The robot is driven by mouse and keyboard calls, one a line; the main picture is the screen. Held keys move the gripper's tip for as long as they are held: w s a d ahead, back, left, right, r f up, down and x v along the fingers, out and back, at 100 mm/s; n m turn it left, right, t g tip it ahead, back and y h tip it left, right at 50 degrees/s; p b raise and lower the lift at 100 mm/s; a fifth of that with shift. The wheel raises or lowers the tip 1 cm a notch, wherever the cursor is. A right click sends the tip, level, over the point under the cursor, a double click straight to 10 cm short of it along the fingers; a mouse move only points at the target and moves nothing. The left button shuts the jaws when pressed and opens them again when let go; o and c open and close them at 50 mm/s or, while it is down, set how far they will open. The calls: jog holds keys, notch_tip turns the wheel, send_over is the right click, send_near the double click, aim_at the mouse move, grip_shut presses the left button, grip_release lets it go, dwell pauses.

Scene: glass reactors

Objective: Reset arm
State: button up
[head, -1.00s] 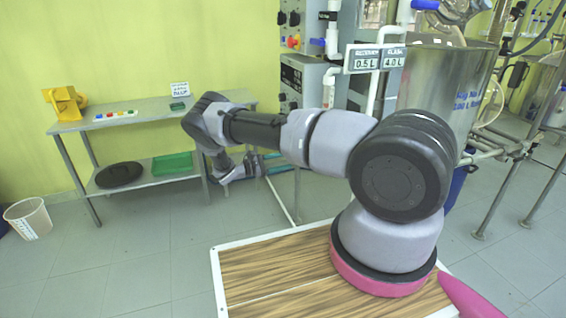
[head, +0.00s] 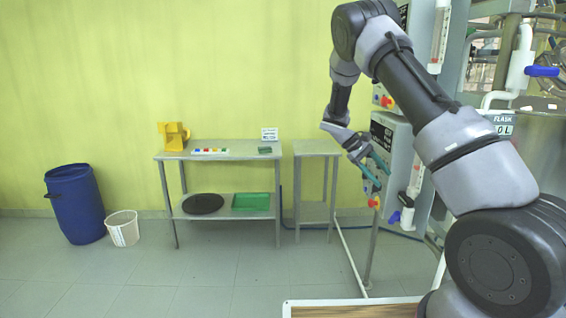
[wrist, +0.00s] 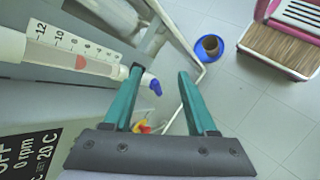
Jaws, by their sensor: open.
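My gripper (head: 374,178) hangs from my raised arm on the right side of the head view, in front of the grey control panel. Its two teal fingers also show in the wrist view (wrist: 158,85); they are apart, with nothing held between them. Below the fingers in the wrist view are the floor, pipes and a red and yellow knob (wrist: 143,127). I cannot tell how far the fingertips are from the panel.
A clear scaled tube (wrist: 75,52) and a blue valve handle (wrist: 155,87) lie close to the fingers. A steel shelf table (head: 225,156), a blue drum (head: 75,205) and a white bucket (head: 122,229) stand left. The floor (head: 200,270) in front is clear.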

jog(key=s+a+r+m+t+y, duration=0.1)
jog(key=s+r+m+y, duration=0.1)
jog(key=s+r, duration=0.3)
jog(key=s+r+m+t+y, duration=0.1)
jog(key=s+r+y, duration=0.15)
jog(key=r, duration=0.45)
jog(key=s+a+r+m+t+y, duration=0.2)
jog(key=s+r, duration=0.5)
jog(key=s, duration=0.4)
jog(key=s+a+r+m+t+y, duration=0.3)
jog(key=s+r+t, duration=0.3)
jog(key=s, duration=0.6)
notch_tip(320, 180, up, 2)
jog(key=shift+a+r+m+y, duration=0.3)
jog(key=shift+a+y, duration=0.15)
jog(key=shift+a, duration=0.2)
jog(key=shift+c, duration=0.6)
